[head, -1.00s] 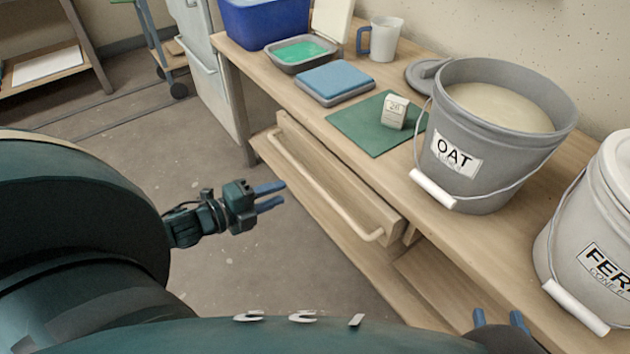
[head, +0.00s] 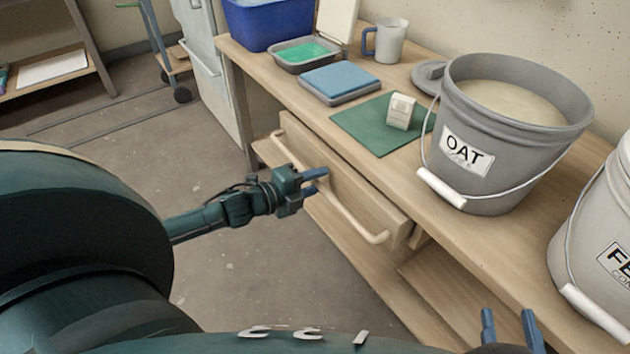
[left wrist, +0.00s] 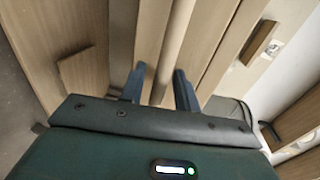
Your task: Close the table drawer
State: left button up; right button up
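The wooden table drawer (head: 352,192) stands a little out from under the table top, with part of its side showing at the right end. A long pale bar handle (head: 355,222) runs along its front. My left gripper (head: 322,180) is open at the middle of this handle. In the left wrist view the bar (left wrist: 172,50) passes between the two spread fingers (left wrist: 159,76); whether they touch it I cannot tell. My right gripper (head: 508,316) is open and empty at the bottom edge of the head view, in front of the table.
On the table (head: 470,235) stand the OAT bucket (head: 480,180), a second labelled bucket (head: 590,240), a green mat (head: 365,125) with a small white block (head: 401,110), a blue-topped slab (head: 338,80), and a jug (head: 388,42). The floor (head: 250,270) before the drawer is clear.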

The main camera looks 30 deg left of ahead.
pick_arm(q)
jog(key=shift+c, duration=0.4)
grip_shut()
